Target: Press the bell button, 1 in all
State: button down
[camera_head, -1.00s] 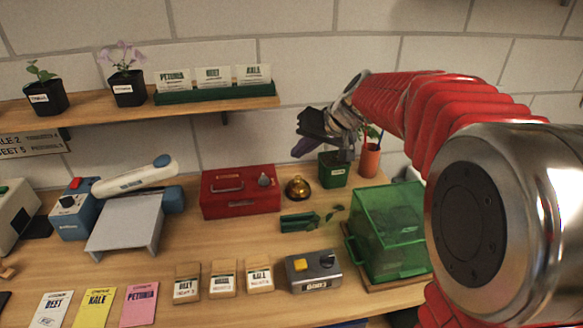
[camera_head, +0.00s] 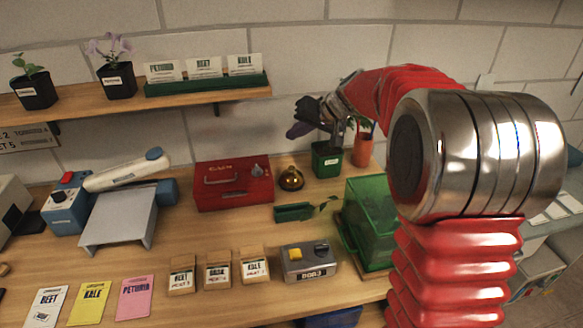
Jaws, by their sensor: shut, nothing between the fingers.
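The bell (camera_head: 291,179) is a small brass dome on a dark base, standing on the wooden table just right of the red box. My gripper (camera_head: 292,133) is shut and empty. In the picture it shows above the bell, its dark fingers pointing left and slightly down. A clear gap shows between the fingers and the bell, and no contact is visible. I cannot tell the exact depth between them. The bell's top is in view and nothing covers it.
A red metal box (camera_head: 233,185) stands left of the bell. A green pot (camera_head: 326,160) and an orange cup (camera_head: 362,149) are close on the right. The shelf (camera_head: 200,99) is above left.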

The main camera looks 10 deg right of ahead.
jog(key=shift+f, duration=4.05)
jog(key=shift+f, duration=0.9)
jog(key=shift+r, duration=0.95)
notch_tip(320, 180, up, 5)
jog(key=shift+r, duration=0.1)
dwell(0.6)
jog(key=shift+s, duration=0.1)
dwell(0.6)
